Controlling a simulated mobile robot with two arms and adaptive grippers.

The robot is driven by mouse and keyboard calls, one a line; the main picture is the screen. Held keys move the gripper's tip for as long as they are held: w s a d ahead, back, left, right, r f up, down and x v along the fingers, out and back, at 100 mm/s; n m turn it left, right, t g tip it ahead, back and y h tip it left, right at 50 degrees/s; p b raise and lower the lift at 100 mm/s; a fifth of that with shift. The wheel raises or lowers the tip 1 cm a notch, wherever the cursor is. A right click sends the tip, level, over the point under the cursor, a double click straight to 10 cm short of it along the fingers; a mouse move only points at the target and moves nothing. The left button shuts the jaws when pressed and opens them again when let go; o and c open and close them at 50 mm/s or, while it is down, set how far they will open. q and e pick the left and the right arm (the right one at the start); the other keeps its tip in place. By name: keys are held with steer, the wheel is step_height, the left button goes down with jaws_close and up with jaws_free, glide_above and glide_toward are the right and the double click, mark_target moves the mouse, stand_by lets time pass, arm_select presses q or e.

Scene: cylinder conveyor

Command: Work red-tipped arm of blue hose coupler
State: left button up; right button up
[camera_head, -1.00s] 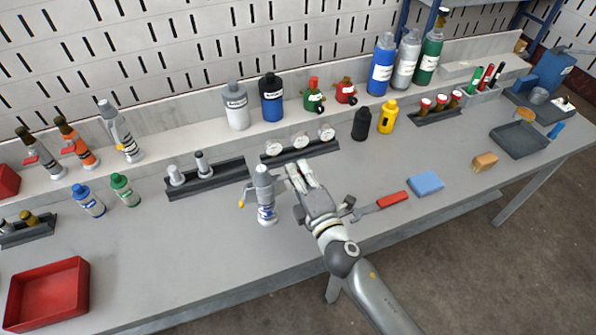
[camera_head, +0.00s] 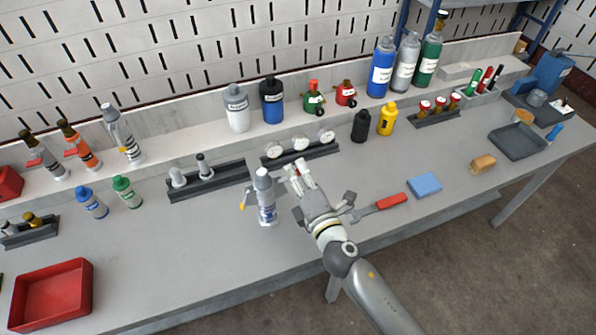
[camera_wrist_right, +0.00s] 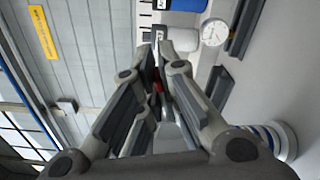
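The blue hose coupler (camera_head: 266,207) stands upright on the bench, a grey cylinder with blue-and-white bands and a yellow-tipped lever on its left side. My right gripper (camera_head: 297,170) is just to its right, close beside its upper part. In the right wrist view, the fingers (camera_wrist_right: 158,62) are drawn close together around a small red piece (camera_wrist_right: 157,86), which looks like the red tip of the coupler's arm. The rest of that arm is hidden. A blue-and-white banded part, probably the coupler's body, shows at the lower right there. My left gripper is not in view.
A rack with round gauges (camera_head: 301,143) stands behind the gripper, and a dark rack (camera_head: 209,181) lies behind-left. A red-handled tool (camera_head: 391,201) and a blue block (camera_head: 425,185) lie to the right. A red tray (camera_head: 53,298) is front left.

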steer(key=shift+o, duration=1)
steer(key=v, duration=1.2)
